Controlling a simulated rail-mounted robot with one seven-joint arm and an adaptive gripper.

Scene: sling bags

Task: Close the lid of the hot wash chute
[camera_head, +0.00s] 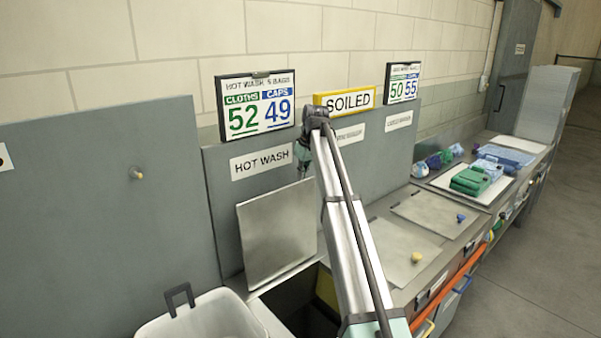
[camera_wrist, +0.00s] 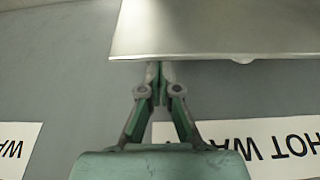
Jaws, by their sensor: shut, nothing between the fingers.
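The hot wash lid (camera_head: 277,232) is a plain metal plate standing raised, leaning back toward the grey panel under the HOT WASH label (camera_head: 261,162). The dark chute opening (camera_head: 312,318) shows below it, partly hidden by my arm. My gripper (camera_head: 303,174) points down at the lid's upper right corner, close to the panel. In the wrist view my gripper (camera_wrist: 159,70) is shut and empty, its fingertips at the edge of the lid (camera_wrist: 215,30). I cannot tell whether they touch it or sit just behind it.
A white bin (camera_head: 205,316) with a dark handle stands at the front left. Flat lids with knobs (camera_head: 405,250) lie right of my arm. A yellow SOILED sign (camera_head: 348,101) and a count board (camera_head: 256,104) are above the panel. Folded green cloths (camera_head: 470,180) lie farther right.

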